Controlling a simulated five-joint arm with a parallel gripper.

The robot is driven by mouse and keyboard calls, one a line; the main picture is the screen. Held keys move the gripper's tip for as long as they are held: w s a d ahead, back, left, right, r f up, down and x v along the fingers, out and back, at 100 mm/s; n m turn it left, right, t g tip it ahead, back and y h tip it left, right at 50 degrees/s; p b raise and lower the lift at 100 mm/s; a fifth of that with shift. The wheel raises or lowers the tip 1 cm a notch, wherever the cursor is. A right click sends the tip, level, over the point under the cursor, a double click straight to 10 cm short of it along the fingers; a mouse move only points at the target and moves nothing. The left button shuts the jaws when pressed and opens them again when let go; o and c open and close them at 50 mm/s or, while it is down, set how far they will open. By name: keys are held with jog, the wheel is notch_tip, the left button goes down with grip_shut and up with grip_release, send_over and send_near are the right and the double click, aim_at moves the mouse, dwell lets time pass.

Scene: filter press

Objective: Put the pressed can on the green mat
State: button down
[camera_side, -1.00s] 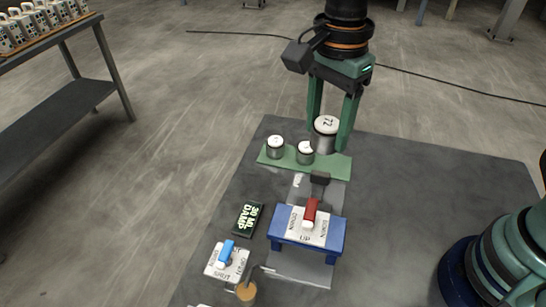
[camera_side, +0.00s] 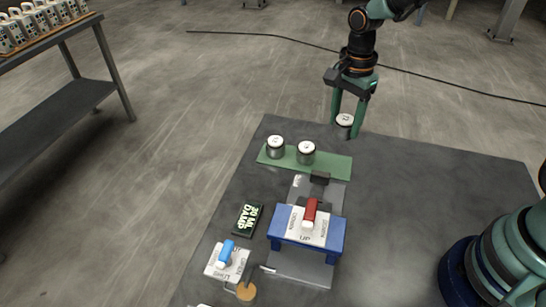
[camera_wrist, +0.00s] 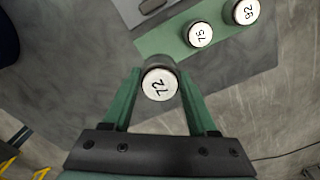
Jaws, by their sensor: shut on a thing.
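My gripper (camera_side: 349,112) is shut on a can with a white lid (camera_side: 344,120), held over the dark table beyond the mat's right end. In the wrist view the held can (camera_wrist: 159,84) is marked 72 and sits upright between the fingers. The green mat (camera_side: 334,165) lies across the far part of the table, apart from the held can. Two similar cans stand on it, a left one (camera_side: 275,147) and a middle one (camera_side: 306,152). In the wrist view these read 92 (camera_wrist: 246,11) and 75 (camera_wrist: 199,34). The mat's right part is bare.
A blue press (camera_side: 309,230) with a red handle (camera_side: 310,211) stands in front of the mat. A dark sign (camera_side: 247,218), a card with a blue handle (camera_side: 227,260) and a tan round piece (camera_side: 246,291) lie left. The table's right side is clear.

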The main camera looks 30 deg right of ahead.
jog(key=shift+f, duration=4.75)
jog(key=shift+f, duration=0.25)
jog(key=shift+c, duration=0.6)
grip_release()
jog(key=shift+r, duration=0.1)
jog(key=shift+r, duration=3.65)
